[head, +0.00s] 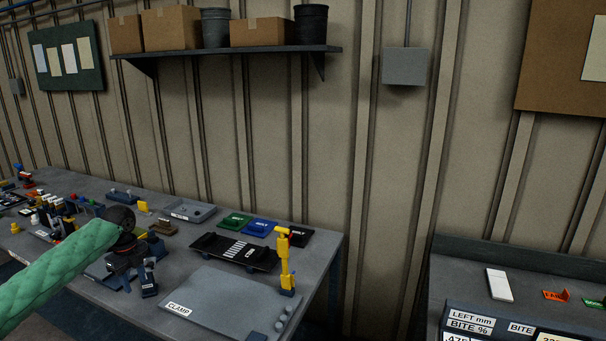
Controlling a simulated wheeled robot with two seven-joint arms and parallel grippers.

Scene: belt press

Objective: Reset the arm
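My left arm (62,268) in its green quilted sleeve reaches in from the left over the workbench. Its black wrist ends in my dark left gripper (140,278), which points down above the bench, left of the grey CLAMP plate. I see nothing clearly held in it. The fingers are small and dark, so I cannot tell how far apart they are. My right gripper is not in view.
The grey workbench (315,262) holds a CLAMP plate (225,300), a yellow upright tool (285,262), a black tray (213,245), green, blue and dark bins, and several small parts at left. A panelled console (470,270) stands at right, across a gap.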

